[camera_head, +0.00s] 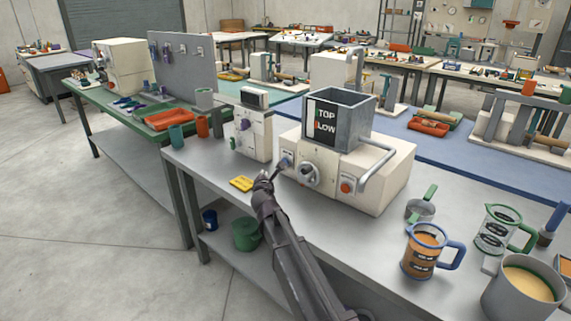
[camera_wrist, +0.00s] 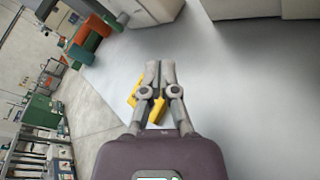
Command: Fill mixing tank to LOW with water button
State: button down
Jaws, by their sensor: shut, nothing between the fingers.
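The mixing tank (camera_head: 350,104) is a grey square open box on top of a cream machine (camera_head: 392,178). Its dark front panel (camera_head: 325,121) reads TOP above LOW. I cannot make out a liquid level in it. A small blue button (camera_head: 286,161) is at the left of the machine's front, probably the water button; its label is too small to read. My gripper (camera_head: 279,168) is shut and empty, its tips close in front of the blue button; I cannot tell whether they touch. In the wrist view, my gripper's closed fingers (camera_wrist: 160,66) show over the grey tabletop.
A round knob (camera_head: 308,174) and an orange-red button (camera_head: 347,187) are right of the blue button. A curved grey pipe (camera_head: 374,165) is at the machine's right. A yellow piece (camera_head: 241,183) lies left of my gripper. Mugs and jugs, including a brown-filled mug (camera_head: 424,252), stand at right.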

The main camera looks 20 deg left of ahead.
jog(key=shift+w+d, duration=0.5)
jog(key=shift+w, duration=0.7)
jog(key=shift+w+d, duration=0.5)
jog(key=shift+w, duration=0.75)
jog(key=shift+w+d, duration=0.5)
jog(key=shift+w, duration=0.7)
jog(key=shift+w+d, duration=0.35)
jog(key=shift+w, duration=0.45)
dwell(2.5)
jog(key=shift+s, duration=0.15)
jog(key=shift+s+a, duration=0.3)
jog(key=shift+s, duration=0.35)
